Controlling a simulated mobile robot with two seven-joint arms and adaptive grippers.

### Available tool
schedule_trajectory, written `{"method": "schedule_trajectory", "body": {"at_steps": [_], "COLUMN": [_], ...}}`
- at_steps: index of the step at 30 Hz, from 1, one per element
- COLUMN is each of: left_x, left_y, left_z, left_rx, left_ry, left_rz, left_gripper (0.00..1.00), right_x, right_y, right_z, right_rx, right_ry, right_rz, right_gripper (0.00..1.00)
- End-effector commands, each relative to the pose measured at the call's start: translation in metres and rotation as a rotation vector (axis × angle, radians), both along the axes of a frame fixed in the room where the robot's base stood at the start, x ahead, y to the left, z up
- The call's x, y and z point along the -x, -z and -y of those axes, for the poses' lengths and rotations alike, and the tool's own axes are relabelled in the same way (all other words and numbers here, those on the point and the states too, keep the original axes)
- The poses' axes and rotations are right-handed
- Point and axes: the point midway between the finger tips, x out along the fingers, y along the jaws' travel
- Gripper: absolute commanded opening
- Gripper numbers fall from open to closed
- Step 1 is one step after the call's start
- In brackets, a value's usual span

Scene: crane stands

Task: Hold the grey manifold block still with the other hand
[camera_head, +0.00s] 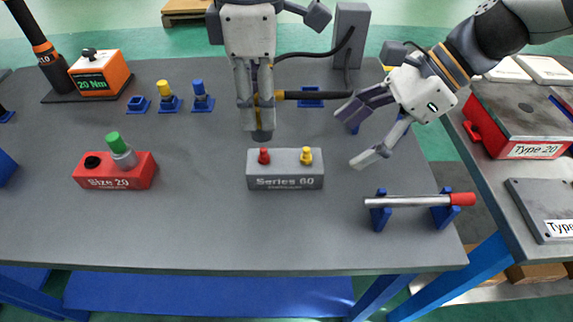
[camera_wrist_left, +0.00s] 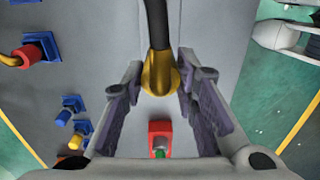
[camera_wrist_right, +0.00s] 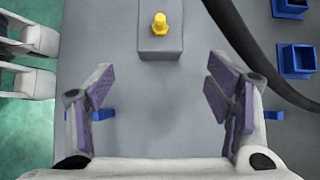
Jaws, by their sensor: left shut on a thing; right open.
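The grey manifold block (camera_head: 285,182), marked Series 60, sits on the bench with a red fitting (camera_head: 264,156) and a yellow fitting (camera_head: 306,156) on top. In the right wrist view, the block (camera_wrist_right: 165,48) lies beyond the open fingers.
A red block (camera_head: 115,175) marked Size 20 stands left. A rod (camera_head: 415,202) rests on blue supports in front right. Blue holders (camera_head: 202,104) and an orange 20 Nm box (camera_head: 98,75) stand at the back left. A black cable (camera_wrist_right: 250,50) crosses the right wrist view.

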Motion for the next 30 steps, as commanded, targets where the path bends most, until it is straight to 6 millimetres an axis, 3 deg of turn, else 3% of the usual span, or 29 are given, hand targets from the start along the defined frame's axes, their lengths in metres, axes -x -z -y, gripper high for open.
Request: {"method": "schedule_trajectory", "body": {"at_steps": [7,15,20,30], "left_x": [0.000,0.000,0.000,0.000], "left_y": [-0.003,-0.033,-0.041,-0.040], "left_z": [0.000,0.000,0.000,0.000], "left_rx": [0.001,0.000,0.000,0.000], "left_ry": [-0.001,-0.001,0.001,0.000], "left_rz": [0.002,0.009,0.004,-0.001], "left_gripper": [0.00,0.00,0.00,0.00], "right_x": [0.000,0.003,0.003,0.003], "right_y": [-0.028,-0.057,-0.063,-0.061], "right_z": [0.020,0.020,0.020,0.020], "right_rx": [0.000,0.000,0.000,0.000], "right_ry": [0.001,0.000,0.000,-0.001], "right_rz": [0.004,0.053,0.064,0.060], "right_gripper": [0.73,0.73,0.73,0.73]}}
